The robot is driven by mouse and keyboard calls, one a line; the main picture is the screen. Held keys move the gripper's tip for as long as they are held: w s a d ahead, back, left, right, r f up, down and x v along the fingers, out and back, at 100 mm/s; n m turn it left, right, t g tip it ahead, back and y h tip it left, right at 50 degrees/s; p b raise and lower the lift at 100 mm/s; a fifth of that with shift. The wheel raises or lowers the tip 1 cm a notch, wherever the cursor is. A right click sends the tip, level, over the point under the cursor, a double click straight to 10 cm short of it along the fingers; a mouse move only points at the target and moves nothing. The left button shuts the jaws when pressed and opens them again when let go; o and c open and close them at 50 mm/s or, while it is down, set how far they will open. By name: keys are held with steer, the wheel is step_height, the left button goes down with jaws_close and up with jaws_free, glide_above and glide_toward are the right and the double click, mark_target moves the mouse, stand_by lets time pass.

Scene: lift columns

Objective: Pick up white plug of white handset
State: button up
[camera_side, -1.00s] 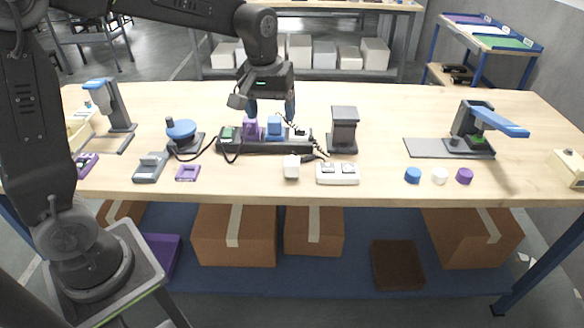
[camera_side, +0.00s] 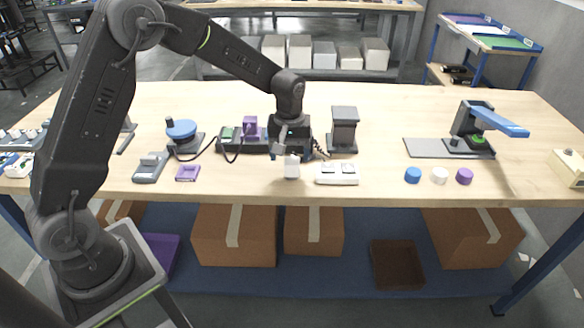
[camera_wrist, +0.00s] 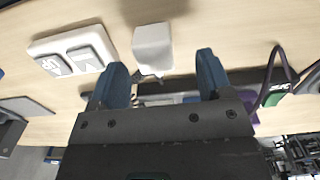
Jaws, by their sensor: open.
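A white block (camera_side: 292,168), which looks like the white plug, rests near the table's front edge, in front of the black strip (camera_side: 258,147). The white handset (camera_side: 337,174), with two grey buttons, lies just to its right. In the wrist view, the white block (camera_wrist: 153,48) is ahead of my gripper (camera_wrist: 161,62), roughly between the lines of its blue fingers, with a dark cord at its near edge. The handset (camera_wrist: 72,50) is left of the fingers. My gripper (camera_side: 291,150) is open and empty, close behind or above the block; the exact gap is unclear.
A purple plug (camera_side: 250,127) stands on the strip left of my gripper. A grey column (camera_side: 343,130) stands to the right. Blue (camera_side: 412,175), white (camera_side: 439,175) and purple caps (camera_side: 464,176) lie right.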

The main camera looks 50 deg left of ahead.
mark_target(292, 160)
steer(key=shift+w+d+f, duration=0.1)
steer(key=shift+d+f, duration=0.05)
steer(key=shift+f, duration=1.15)
steer(key=shift+w+d+f, duration=0.1)
steer(key=shift+f, duration=1.2)
steer(key=c, duration=1)
steer(key=shift+o, duration=0.2)
steer(key=shift+r, duration=0.1)
steer(key=shift+r, duration=0.55)
step_height(292, 160, up, 3)
steer(key=shift+f, duration=0.1)
steer(key=s+a+r, duration=0.5)
steer(key=a+r, duration=0.2)
steer(key=a, duration=0.3)
steer(key=shift+s+a, duration=0.15)
steer(key=shift+s, duration=0.15)
